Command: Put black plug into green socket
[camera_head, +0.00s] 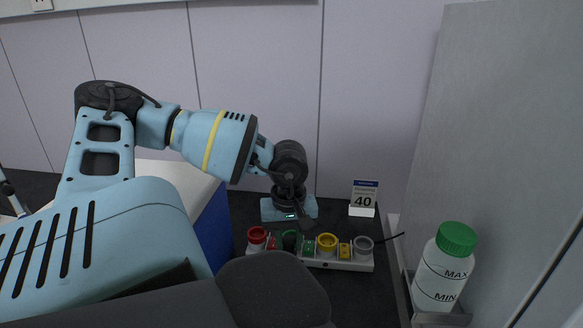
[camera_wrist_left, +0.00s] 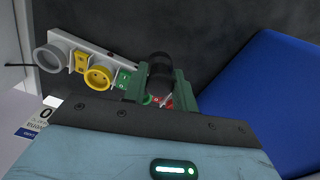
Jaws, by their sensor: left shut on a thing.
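My left gripper (camera_head: 293,226) is over the socket strip, near the green socket (camera_head: 290,241). In the left wrist view its fingers (camera_wrist_left: 160,88) are closed on the black plug (camera_wrist_left: 160,70). The plug is a dark cylinder between the dark green fingertips. In that view, plug and fingers hide the green socket. In the head view, the plug cannot be told apart from the gripper and socket, so I cannot tell how deep it sits. My right gripper does not show.
The white strip (camera_head: 362,266) also bears a red socket (camera_head: 256,234), a yellow socket (camera_head: 327,242) and a grey socket (camera_head: 364,244), with small coloured switches between. A sign (camera_head: 364,196) stands behind. A green-capped bottle (camera_head: 441,272) is at right, a blue box (camera_head: 213,232) at left.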

